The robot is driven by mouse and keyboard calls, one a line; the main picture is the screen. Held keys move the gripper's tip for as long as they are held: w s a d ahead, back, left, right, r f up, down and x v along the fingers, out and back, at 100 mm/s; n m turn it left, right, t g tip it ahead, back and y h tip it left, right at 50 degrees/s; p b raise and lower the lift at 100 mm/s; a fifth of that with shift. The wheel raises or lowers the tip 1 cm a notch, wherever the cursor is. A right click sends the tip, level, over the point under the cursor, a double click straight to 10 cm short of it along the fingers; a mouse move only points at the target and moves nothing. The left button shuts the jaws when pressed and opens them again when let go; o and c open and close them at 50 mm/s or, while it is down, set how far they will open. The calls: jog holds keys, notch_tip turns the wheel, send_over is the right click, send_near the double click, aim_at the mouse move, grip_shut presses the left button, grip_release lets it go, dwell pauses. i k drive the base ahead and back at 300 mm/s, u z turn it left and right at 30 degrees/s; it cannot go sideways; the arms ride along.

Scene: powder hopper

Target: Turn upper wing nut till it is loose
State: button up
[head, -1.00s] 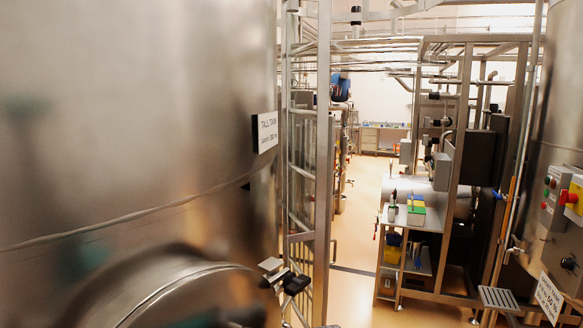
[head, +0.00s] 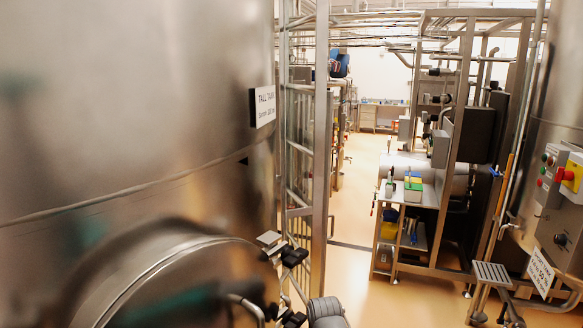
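A round metal hatch (head: 185,285) sits low on the big tank at the left, with its lower part cut off by the frame. At its right edge is an upper fastener with a pale metal plate (head: 270,238) and a black knob-like part (head: 295,257), which looks like the upper wing nut. A second black fastener (head: 294,320) shows below it at the bottom edge. Their threads and how tight they are cannot be made out. A grey rounded part at the bottom edge is probably my arm. My gripper is not visible.
A curved metal handle (head: 245,308) stands out from the hatch. A steel frame post (head: 320,150) rises just right of the tank. A bench with boxes (head: 413,190) stands beyond. A control panel (head: 560,185) and a metal step (head: 492,273) are at right. Open floor lies between.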

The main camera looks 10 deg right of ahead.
aim_at(290, 257)
jog(key=k, duration=1.65)
jog(key=z, duration=0.3)
jog(key=i, duration=0.85)
